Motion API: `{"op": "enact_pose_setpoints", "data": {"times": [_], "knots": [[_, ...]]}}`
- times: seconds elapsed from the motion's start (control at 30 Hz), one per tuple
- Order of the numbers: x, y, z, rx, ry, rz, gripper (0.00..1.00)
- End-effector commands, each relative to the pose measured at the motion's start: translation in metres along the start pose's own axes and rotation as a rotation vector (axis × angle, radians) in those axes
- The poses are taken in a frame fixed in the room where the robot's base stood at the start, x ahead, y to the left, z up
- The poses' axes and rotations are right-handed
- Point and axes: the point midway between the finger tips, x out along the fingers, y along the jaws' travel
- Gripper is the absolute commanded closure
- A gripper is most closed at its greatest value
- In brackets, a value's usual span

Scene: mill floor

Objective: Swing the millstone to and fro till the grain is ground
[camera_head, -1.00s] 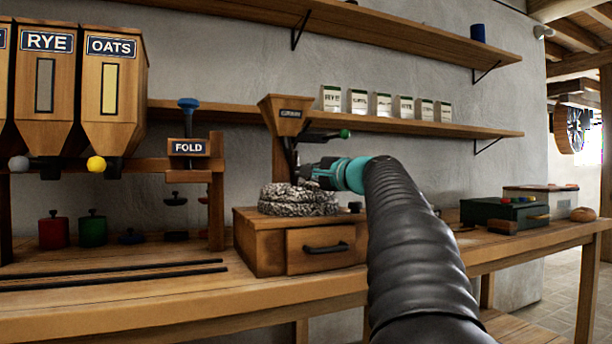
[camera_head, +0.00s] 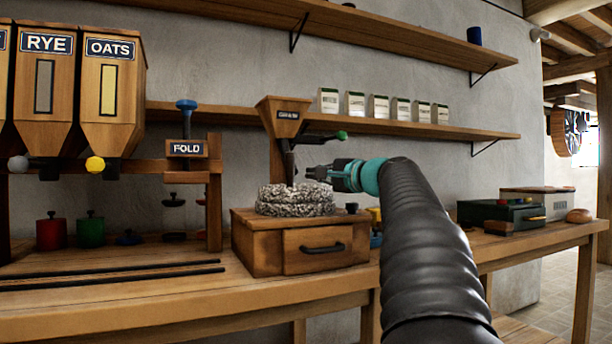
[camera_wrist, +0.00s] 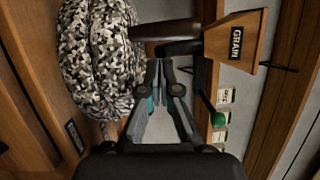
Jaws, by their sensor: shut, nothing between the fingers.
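The speckled grey millstone (camera_head: 296,199) rests on top of the wooden mill box (camera_head: 262,246), whose drawer is closed. It also shows at the left of the wrist view (camera_wrist: 97,55). The wooden grain hopper (camera_head: 283,117) stands above and behind the stone, with a dark spout below it; its GRAIN label reads in the wrist view (camera_wrist: 236,42). My gripper (camera_head: 312,173) is shut and empty, a little above and right of the stone, apart from it. In the wrist view my fingertips (camera_wrist: 158,70) meet near a dark bar beside the stone. No grain shows.
A green-knobbed lever (camera_head: 341,135) sticks out right of the hopper. RYE and OATS bins (camera_head: 112,90) and a FOLD stand (camera_head: 187,148) are at left. A dark green box (camera_head: 500,212) sits on the bench at right. Shelves (camera_head: 430,128) run along the wall.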

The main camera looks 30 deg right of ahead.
Motion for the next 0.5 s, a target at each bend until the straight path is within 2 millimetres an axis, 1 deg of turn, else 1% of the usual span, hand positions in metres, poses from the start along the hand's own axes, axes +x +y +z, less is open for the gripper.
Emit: {"op": "enact_pose_setpoints", "data": {"times": [0.03, 0.2, 0.4, 0.5], "knots": [[-0.013, 0.001, 0.001, -0.001, 0.002, -0.001, 1.0], [-0.047, 0.002, 0.009, 0.0, 0.0, 0.0, 1.0], [-0.079, 0.001, 0.015, 0.0, -0.002, 0.0, 1.0], [-0.089, 0.001, 0.016, 0.0, -0.001, 0.001, 1.0]]}}
